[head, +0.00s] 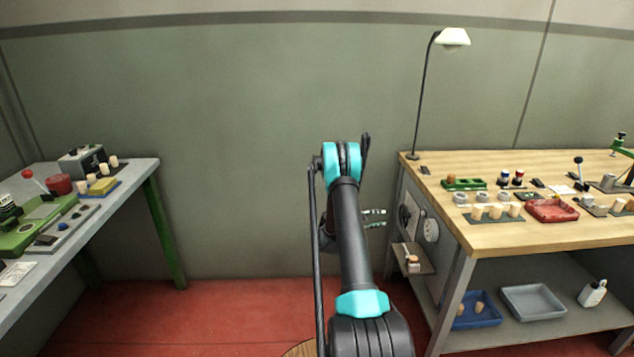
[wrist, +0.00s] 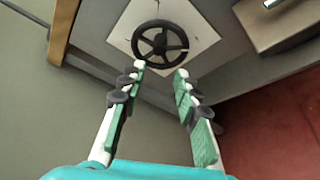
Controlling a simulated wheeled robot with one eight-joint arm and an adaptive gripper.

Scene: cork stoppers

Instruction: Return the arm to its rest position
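My arm stretches forward in the middle of the head view, between the two benches. My gripper (head: 375,218) shows small beyond the arm, over the gap left of the wooden bench. In the wrist view my gripper (wrist: 160,72) has its two fingers apart with nothing between them. Past the fingertips is a black spoked wheel (wrist: 160,44) on a white panel at the bench's side. The fingers look apart from the wheel, though the exact distance cannot be told.
The wooden bench (head: 560,236) at right carries corks, a red tray (head: 552,210) and a tall lamp (head: 425,95). A small side shelf (head: 412,266) sticks out near my gripper. A grey bench (head: 55,285) stands at left. The red floor (head: 230,310) between is clear.

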